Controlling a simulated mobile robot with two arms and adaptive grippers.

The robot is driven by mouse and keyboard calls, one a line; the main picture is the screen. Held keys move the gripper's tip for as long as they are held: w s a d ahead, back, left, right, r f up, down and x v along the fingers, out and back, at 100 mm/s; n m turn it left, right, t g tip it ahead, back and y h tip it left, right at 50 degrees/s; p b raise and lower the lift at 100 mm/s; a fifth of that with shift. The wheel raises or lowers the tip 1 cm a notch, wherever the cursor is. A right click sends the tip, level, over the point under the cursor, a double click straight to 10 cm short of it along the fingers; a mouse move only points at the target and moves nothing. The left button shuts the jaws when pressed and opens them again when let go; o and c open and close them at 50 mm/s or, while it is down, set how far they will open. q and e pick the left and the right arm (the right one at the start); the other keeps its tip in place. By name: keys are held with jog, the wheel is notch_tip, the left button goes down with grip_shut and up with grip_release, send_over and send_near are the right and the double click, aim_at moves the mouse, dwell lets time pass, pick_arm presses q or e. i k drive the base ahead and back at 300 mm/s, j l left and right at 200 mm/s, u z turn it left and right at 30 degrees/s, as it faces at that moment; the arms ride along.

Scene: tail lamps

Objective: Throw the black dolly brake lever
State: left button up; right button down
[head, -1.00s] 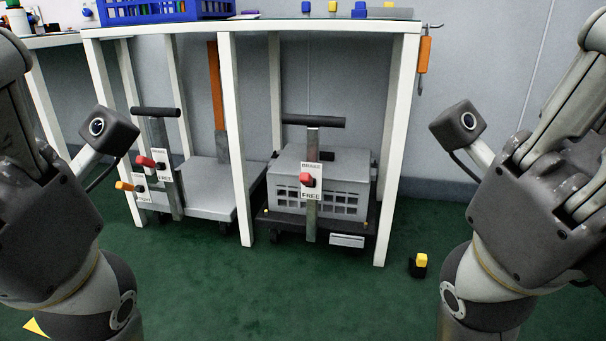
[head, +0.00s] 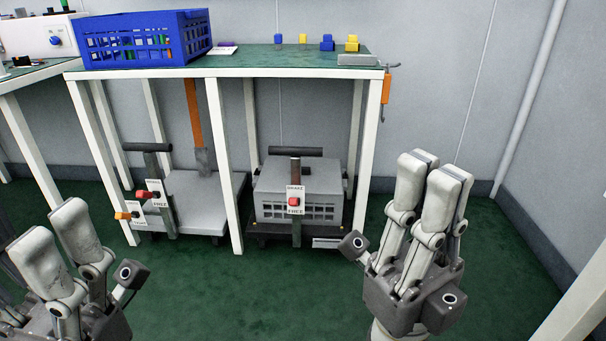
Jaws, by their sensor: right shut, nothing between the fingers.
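The black dolly (head: 262,228) stands under the table with a grey slotted box (head: 268,185) on it. Its upright post carries a white plate marked BRAKE above and FREE below. The red-knobbed brake lever (head: 293,201) shows between the two words; I cannot tell its exact setting. My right gripper (head: 428,165) is right of the dolly and nearer to me, fingers up, shut and empty, apart from the lever. My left gripper (head: 55,222) is at the lower left, its fingers apart with nothing seen between them, far from the black dolly.
A grey dolly (head: 197,203) stands to the left with its own red lever (head: 143,196) and an orange lever (head: 122,215). A table leg (head: 230,190) separates the dollies. Another leg (head: 366,160) stands right of the black dolly. The green floor (head: 250,285) in front is clear.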

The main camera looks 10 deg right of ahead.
aim_at(292, 202)
jog(key=i+l, duration=0.2)
jog(key=i, duration=0.2)
jog(key=i+l, duration=0.15)
jog(key=i, duration=0.2)
jog(key=i+l, duration=0.2)
jog(key=i, duration=0.2)
